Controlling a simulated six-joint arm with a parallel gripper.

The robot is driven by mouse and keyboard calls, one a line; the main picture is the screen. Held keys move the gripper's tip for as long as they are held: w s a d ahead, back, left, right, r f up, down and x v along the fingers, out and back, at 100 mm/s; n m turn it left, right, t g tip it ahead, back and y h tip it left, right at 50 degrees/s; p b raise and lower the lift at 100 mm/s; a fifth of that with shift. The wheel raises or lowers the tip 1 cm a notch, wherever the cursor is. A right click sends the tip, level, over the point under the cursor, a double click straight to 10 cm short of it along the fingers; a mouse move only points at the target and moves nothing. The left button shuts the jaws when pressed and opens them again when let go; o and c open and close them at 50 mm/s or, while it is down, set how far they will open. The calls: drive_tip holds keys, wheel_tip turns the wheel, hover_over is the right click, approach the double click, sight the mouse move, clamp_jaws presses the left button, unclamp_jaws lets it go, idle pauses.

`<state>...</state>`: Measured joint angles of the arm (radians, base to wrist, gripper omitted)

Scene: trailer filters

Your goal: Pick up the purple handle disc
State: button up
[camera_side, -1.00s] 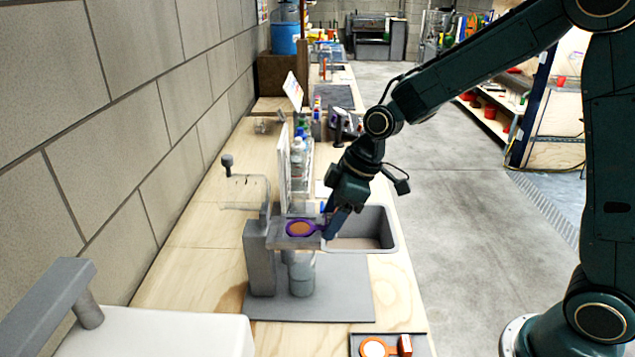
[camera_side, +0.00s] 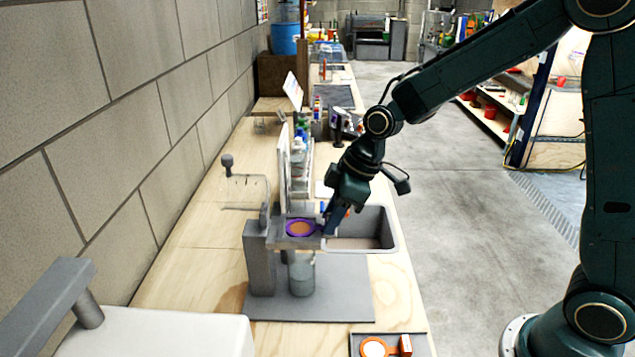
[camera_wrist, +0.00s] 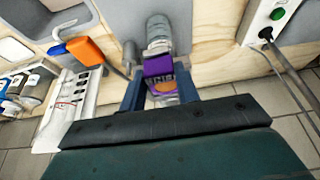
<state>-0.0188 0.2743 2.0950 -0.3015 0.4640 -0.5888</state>
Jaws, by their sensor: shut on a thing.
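The purple handle disc (camera_side: 301,227) has a purple rim and an orange-brown centre. In the side view it sits level in the top of the grey press stand (camera_side: 259,258). My gripper (camera_side: 328,228) is at its right side, at the handle. In the wrist view the purple handle (camera_wrist: 160,68) lies between the two blue fingers of my gripper (camera_wrist: 160,92), which are shut on it. Only a little of the orange part shows below the handle there. The fingers hide part of the handle in the side view.
A sink (camera_side: 383,229) lies just right of the stand. A clear cylinder (camera_side: 301,275) stands beneath the disc. An orange handle disc (camera_side: 374,347) lies in a dark tray at the front. Bottles (camera_side: 299,150) stand behind. The wall is on the left.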

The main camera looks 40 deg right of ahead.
drive_tip(key=shift+r, duration=0.15)
wheel_tip(320, 180, up, 20)
idle(0.6)
drive_tip(key=shift+f, duration=0.25)
idle(0.3)
drive_tip(key=s+d+f+n+g, duration=0.2)
drive_tip(key=d+f+n+g, duration=0.4)
drive_tip(key=d+f+n, duration=0.9)
drive_tip(key=shift+s+f+n, duration=0.25)
drive_tip(key=shift+f+n, duration=1)
drive_tip(key=shift+n, duration=0.25)
drive_tip(key=shift+d+f, duration=0.1)
